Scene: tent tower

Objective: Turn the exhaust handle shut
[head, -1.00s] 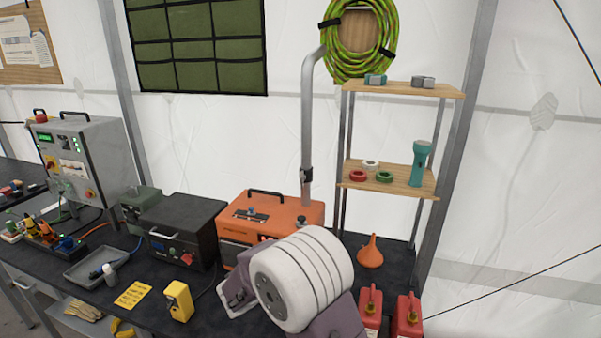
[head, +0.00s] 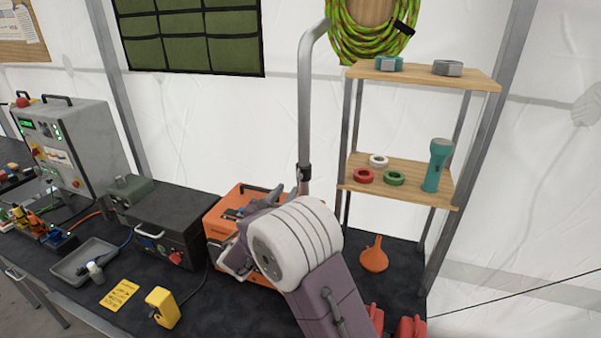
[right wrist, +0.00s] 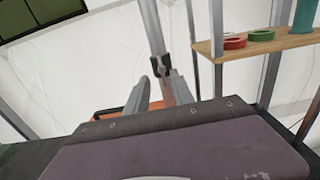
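The exhaust pipe (head: 304,110) is a grey tube rising behind the orange generator (head: 222,213), bending at the top. A dark collar with the exhaust handle (head: 304,172) sits low on it. In the right wrist view the dark handle (right wrist: 160,66) is on the pipe, just beyond my right gripper (right wrist: 158,90). The two grey fingers stand apart with a gap between them, and nothing is seen held. My left gripper is not in view.
A wooden shelf (head: 400,185) with tape rolls and a teal flashlight (head: 437,165) stands right of the pipe. An orange funnel (head: 374,255) and red cans are below. A black box (head: 172,225) and a yellow device (head: 162,307) lie left on the dark bench.

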